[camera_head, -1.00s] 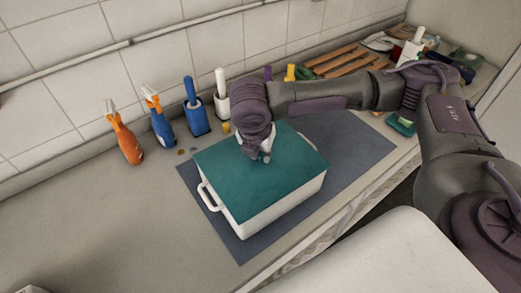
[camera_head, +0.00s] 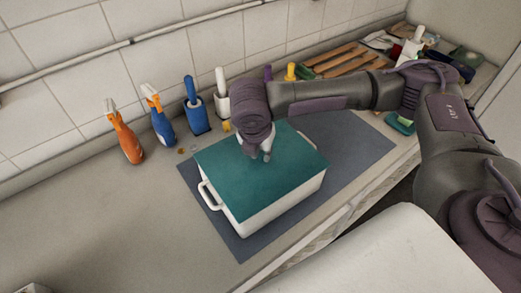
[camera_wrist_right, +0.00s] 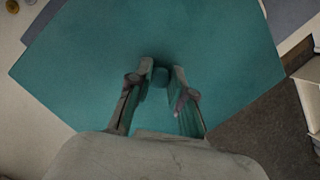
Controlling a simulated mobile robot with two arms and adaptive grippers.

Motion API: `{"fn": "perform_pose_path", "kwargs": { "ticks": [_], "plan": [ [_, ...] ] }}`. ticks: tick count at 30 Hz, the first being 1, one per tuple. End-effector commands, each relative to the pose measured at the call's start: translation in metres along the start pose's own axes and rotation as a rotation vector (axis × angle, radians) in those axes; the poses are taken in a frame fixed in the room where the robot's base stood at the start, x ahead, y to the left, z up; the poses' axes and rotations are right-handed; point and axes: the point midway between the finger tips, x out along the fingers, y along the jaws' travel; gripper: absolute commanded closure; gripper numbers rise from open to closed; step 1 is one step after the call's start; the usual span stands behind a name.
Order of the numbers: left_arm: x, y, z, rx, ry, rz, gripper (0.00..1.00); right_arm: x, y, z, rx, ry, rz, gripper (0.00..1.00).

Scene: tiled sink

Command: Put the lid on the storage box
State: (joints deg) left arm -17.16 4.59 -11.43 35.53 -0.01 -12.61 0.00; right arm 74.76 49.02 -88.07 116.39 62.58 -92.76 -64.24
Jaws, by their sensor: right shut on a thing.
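The storage box (camera_head: 276,211) is white with side handles and stands on a dark grey mat. The teal lid (camera_head: 236,187) lies over the top of the box and looks roughly lined up with its rim; whether it is fully seated I cannot tell. My right gripper (camera_head: 266,155) is over the far part of the lid, pointing down. In the right wrist view the gripper (camera_wrist_right: 158,82) has its fingers on either side of a small round teal knob (camera_wrist_right: 160,76) on the lid (camera_wrist_right: 90,60). My left gripper is not in view.
The dark mat (camera_head: 345,140) extends to the right of the box. An orange spray bottle (camera_head: 125,135), a blue spray bottle (camera_head: 158,118) and brushes in holders (camera_head: 196,112) stand along the tiled wall. A wooden rack (camera_head: 345,60) lies at the back right.

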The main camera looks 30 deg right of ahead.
Motion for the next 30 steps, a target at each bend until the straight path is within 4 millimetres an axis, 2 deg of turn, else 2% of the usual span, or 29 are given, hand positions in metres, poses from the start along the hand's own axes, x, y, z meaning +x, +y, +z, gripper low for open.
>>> {"fn": "perform_pose_path", "kwargs": {
  "ticks": [15,30],
  "plan": [
    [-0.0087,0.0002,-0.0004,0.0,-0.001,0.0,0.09,-0.0003,0.0,0.0001,0.0,0.0,0.0,1.0],
    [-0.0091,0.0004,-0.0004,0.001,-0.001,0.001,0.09,0.0003,0.0001,-0.0001,0.0,0.0,0.001,1.0]
  ]
}}
